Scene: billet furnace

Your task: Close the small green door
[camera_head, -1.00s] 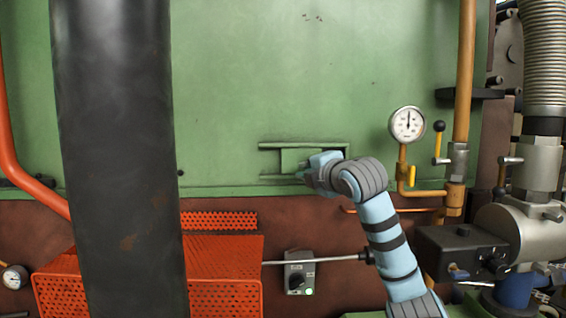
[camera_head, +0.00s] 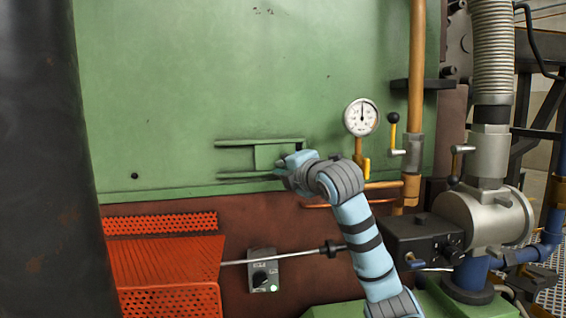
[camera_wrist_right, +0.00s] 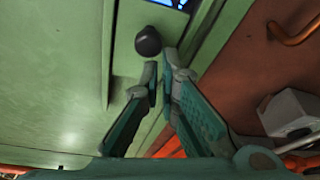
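The small green door (camera_head: 264,156) is a flat panel between two horizontal rails (camera_head: 235,142) on the large green furnace wall. It sits toward the right part of the rails, and my gripper covers its right end. My right gripper (camera_head: 283,165) is at the door's lower right in the head view. In the right wrist view its fingers (camera_wrist_right: 162,68) are apart with a narrow gap, and nothing shows between them. A dark round knob (camera_wrist_right: 148,41) is just beyond the fingertips; I cannot tell whether they touch it. My left gripper is not in view.
A pressure gauge (camera_head: 361,117) and a yellow pipe (camera_head: 416,70) stand right of the door. An orange perforated guard (camera_head: 165,262) and a grey switch box (camera_head: 263,270) are below. A wide dark column (camera_head: 40,160) fills the left edge.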

